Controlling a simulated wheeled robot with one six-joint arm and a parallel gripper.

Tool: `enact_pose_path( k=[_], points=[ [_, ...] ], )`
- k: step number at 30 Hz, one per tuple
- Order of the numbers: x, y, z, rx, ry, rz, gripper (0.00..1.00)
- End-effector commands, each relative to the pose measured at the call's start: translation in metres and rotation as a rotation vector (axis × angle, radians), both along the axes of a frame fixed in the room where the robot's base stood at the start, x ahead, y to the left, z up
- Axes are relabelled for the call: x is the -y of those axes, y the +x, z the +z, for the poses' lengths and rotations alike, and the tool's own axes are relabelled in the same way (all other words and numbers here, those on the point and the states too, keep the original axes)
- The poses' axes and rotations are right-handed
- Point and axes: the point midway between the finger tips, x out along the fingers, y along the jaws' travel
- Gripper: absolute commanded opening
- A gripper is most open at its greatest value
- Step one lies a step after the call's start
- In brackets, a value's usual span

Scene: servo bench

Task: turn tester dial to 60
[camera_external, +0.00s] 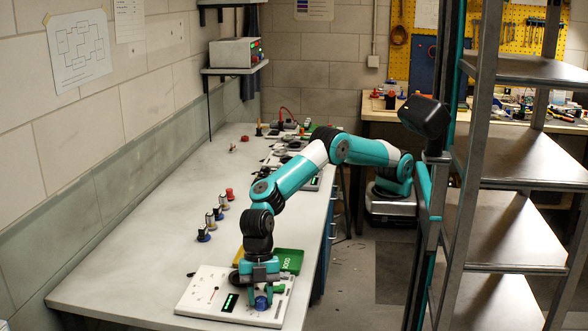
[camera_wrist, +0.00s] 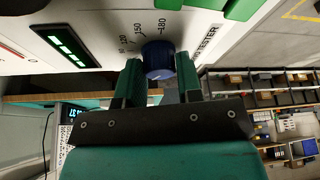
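The tester (camera_external: 200,291) is a white box at the near end of the bench. Its blue dial (camera_external: 262,303) is beside the lit green bar display (camera_external: 230,302). In the wrist view, the blue dial (camera_wrist: 158,60) sits between my gripper's fingertips (camera_wrist: 159,68), with a finger against each side. Scale marks 120, 150 and 180 show around the dial, and the TESTER label is to its right. The green display (camera_wrist: 68,45) is at left with several bars lit. My gripper (camera_external: 256,291) points down at the tester. The dial's pointer and the lower scale marks are hidden or unclear.
A green tray (camera_external: 288,261) and a yellow tray (camera_external: 238,256) stand just behind the tester. Several small servo-like parts (camera_external: 210,219) stand in a row at left. Black devices (camera_external: 285,143) lie farther back. A metal shelf rack (camera_external: 500,265) stands at right.

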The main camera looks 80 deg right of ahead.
Motion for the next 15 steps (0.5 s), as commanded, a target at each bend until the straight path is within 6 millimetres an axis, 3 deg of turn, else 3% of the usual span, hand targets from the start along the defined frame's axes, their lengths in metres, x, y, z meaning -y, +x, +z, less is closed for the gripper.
enact_pose_path(
  k=[15],
  points=[
    [0.0001,-0.0011,-0.0005,0.0,0.0,-0.117,0.1]
  ],
)
